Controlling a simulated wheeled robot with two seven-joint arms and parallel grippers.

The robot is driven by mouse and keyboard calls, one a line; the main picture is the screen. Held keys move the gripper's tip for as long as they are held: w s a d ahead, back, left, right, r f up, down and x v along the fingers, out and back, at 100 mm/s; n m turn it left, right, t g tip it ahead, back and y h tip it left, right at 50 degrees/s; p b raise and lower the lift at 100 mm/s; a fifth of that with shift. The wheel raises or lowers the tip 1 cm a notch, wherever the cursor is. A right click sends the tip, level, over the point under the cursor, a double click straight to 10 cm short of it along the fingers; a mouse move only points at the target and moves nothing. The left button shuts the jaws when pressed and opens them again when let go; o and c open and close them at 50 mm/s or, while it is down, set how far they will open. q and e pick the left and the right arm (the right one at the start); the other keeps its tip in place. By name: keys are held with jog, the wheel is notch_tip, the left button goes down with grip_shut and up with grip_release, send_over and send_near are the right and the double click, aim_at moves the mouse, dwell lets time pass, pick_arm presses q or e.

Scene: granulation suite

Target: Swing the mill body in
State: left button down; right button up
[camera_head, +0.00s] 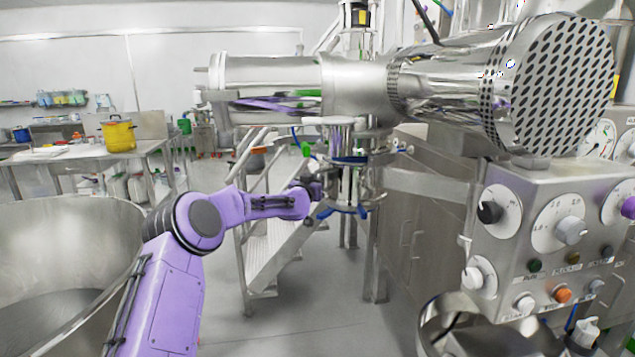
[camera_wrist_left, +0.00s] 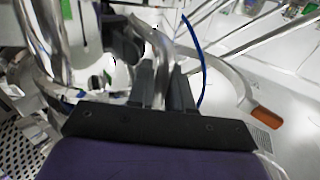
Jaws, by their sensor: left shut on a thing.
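The mill body seems to be part of the large polished steel assembly (camera_head: 355,88), a horizontal barrel ending at the right in a perforated round plate (camera_head: 555,88). A steel frame with rings and blue parts (camera_head: 350,165) hangs below its middle. My left arm reaches in from the left, and its gripper (camera_head: 318,192) is at the left side of this frame. In the left wrist view, the dark fingers of the left gripper (camera_wrist_left: 164,88) are shut on a steel bar (camera_wrist_left: 161,62). The exact grip is hidden in the head view. My right gripper is not in view.
A control panel (camera_head: 550,185) with dials and knobs stands at the right. Metal steps (camera_head: 275,250) stand behind my left arm. A large steel bowl (camera_head: 70,240) is at the left. A yellow pot (camera_head: 118,133) stands on a back table. Some floor (camera_head: 330,290) is clear.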

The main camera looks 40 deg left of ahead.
pick_arm(q)
jog(key=shift+a+r, duration=0.15)
jog(key=shift+r, duration=0.1)
jog(key=c, duration=1.2)
grip_release()
jog(key=shift+a+f, duration=0.1)
jog(key=shift+f, duration=0.1)
jog(key=shift+d, duration=0.2)
jog(key=shift+s+d, duration=0.2)
jog(key=shift+s, duration=0.05)
jog(key=b+v, duration=0.3)
jog(key=v, duration=0.6)
jog(key=shift+s, duration=0.45)
